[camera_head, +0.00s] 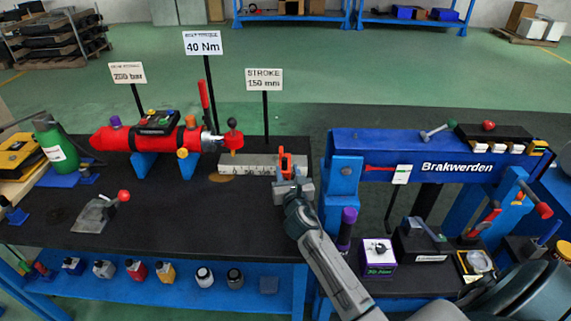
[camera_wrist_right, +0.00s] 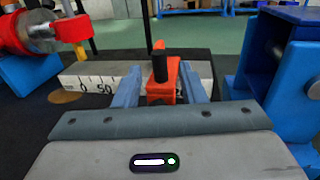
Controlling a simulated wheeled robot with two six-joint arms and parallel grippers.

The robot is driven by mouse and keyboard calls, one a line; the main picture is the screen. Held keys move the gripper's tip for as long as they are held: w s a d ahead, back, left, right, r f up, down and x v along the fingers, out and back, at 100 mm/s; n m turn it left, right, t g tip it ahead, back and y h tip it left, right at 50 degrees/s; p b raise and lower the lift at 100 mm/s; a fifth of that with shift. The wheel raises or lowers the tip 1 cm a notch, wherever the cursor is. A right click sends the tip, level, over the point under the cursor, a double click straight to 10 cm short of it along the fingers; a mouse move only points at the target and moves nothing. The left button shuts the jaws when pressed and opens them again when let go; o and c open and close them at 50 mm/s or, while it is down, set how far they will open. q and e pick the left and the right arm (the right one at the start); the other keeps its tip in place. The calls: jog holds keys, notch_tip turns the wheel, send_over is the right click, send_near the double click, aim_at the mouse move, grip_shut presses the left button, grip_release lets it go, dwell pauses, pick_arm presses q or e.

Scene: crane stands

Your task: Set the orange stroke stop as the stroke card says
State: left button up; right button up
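The orange stroke stop (camera_head: 286,165) sits towards the right end of a pale scale bar (camera_head: 240,164) on the black bench. In the right wrist view the stop (camera_wrist_right: 162,88) has a black knob on top. The scale bar (camera_wrist_right: 78,84) there shows 0 and 50 at its left; marks nearer the stop are hidden. The stroke card (camera_head: 264,79) reads 150 mm. My right gripper (camera_head: 288,182) is at the stop, its two blue fingers one on each side in the wrist view (camera_wrist_right: 161,84). Narrow gaps seem to show, so it looks open. My left gripper is not in view.
A red cylinder (camera_head: 160,137) on blue cradles lies left of the bar. Other cards read 200 bar (camera_head: 128,73) and 40 Nm (camera_head: 203,43). A blue Brakwerden beam (camera_head: 400,150) stands close right of my gripper.

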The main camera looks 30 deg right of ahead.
jog(key=v, duration=0.4)
jog(key=shift+s+a, duration=0.1)
jog(key=shift+s, duration=0.05)
jog(key=shift+s+a, duration=0.1)
jog(key=shift+s, duration=0.25)
jog(key=shift+f, duration=0.1)
